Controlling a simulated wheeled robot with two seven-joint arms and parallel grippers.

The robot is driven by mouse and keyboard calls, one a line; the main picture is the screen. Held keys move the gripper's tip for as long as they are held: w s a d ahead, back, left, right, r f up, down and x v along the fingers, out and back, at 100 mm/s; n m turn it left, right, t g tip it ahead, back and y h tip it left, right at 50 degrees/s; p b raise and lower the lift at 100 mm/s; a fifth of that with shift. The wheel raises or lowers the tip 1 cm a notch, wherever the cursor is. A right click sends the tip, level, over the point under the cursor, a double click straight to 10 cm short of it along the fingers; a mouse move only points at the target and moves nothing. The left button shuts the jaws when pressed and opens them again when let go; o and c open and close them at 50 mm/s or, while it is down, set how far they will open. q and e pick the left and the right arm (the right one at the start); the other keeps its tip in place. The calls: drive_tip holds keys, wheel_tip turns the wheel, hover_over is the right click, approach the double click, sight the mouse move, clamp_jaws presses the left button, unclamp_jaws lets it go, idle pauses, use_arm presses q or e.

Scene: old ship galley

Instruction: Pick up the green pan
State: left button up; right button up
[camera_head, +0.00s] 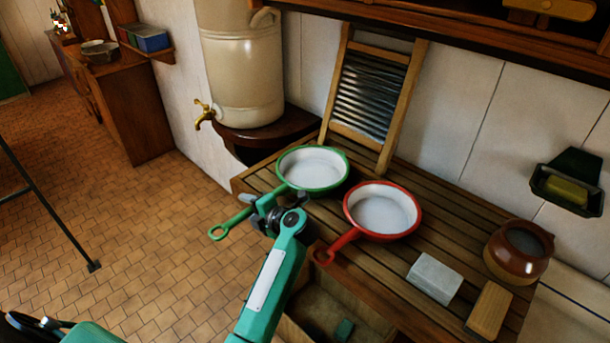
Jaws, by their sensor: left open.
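The green pan (313,169) has a green rim and a white inside. It sits upright on the slatted wooden counter, and its green handle (230,224) points toward the lower left, past the counter edge. My right gripper is not in view.
A red pan (383,211) sits close on the right, its handle toward my arm. A washboard (368,88) leans behind. A cream urn (243,65) with a brass tap stands at the back left. A grey block (434,278), a wooden block (489,311) and a brown pot (518,252) stand at right.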

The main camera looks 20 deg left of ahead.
use_arm(q)
drive_tip(key=shift+w+a+f, duration=0.35)
drive_tip(key=shift+a, duration=0.1)
drive_tip(key=shift+s+d+r, duration=0.25)
drive_tip(key=shift+s+r, duration=0.05)
drive_tip(key=c, duration=0.4)
drive_tip(key=shift+d+r, duration=0.1)
drive_tip(key=c, duration=0.4)
clamp_jaws()
drive_tip(key=shift+w, duration=0.1)
